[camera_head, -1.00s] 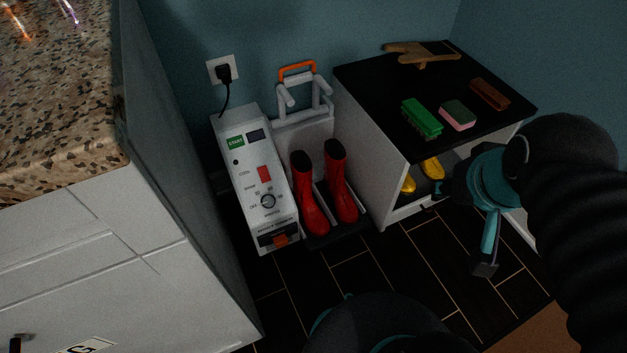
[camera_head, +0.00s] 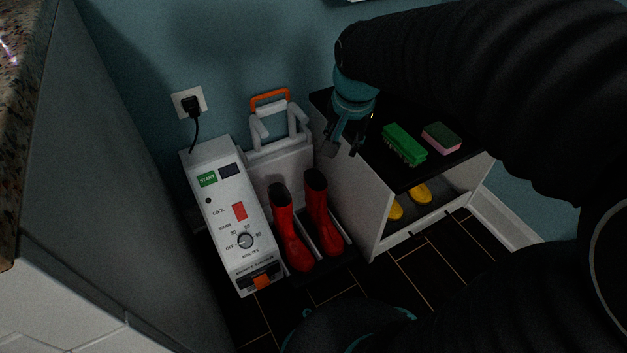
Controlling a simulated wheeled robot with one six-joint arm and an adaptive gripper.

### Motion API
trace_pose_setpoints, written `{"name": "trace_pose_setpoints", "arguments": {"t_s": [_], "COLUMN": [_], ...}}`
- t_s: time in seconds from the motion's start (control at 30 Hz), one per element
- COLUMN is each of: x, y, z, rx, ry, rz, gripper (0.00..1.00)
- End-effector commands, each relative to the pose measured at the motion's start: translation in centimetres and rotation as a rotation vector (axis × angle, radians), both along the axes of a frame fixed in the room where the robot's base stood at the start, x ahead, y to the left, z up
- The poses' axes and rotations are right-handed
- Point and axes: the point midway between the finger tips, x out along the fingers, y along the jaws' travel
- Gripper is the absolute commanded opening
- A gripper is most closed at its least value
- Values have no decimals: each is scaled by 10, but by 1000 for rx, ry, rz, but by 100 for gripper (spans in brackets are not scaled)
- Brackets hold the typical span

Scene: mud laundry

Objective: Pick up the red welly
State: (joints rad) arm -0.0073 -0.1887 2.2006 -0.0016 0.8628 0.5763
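Two red wellies stand upright side by side on the dark base of a white boot dryer (camera_head: 232,215). The left red welly (camera_head: 286,225) is nearer the dryer's control panel. The right red welly (camera_head: 322,215) is nearer the cabinet. My gripper (camera_head: 343,150) hangs fingers down, above and a little to the right of the right welly's top, beside the cabinet's left edge. Its two fingers are apart with nothing between them. It touches neither welly, as far as I can see.
A black-topped cabinet (camera_head: 376,215) stands right of the wellies, with a green brush (camera_head: 404,143) and a sponge (camera_head: 441,138) on top and yellow boots (camera_head: 420,193) inside. The dryer's orange-topped handle (camera_head: 270,98) rises behind the wellies. A counter (camera_head: 45,170) bounds the left.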

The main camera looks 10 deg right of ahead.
Motion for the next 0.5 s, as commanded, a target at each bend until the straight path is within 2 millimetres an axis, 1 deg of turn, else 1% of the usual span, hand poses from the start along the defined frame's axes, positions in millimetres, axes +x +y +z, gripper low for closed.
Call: {"name": "trace_pose_setpoints", "arguments": {"t_s": [0.03,0.17,0.2,0.27,0.4,0.5], "x": [15,52,62,78,110,127], "y": [0,-1,-1,-2,-3,-3], "z": [-17,-52,-64,-83,-131,-162], "rx": [12,42,50,60,78,85], "ry": [28,82,98,123,179,211], "rz": [-48,-186,-231,-296,-444,-535], "gripper": [39,39,39,39,39,39]}}
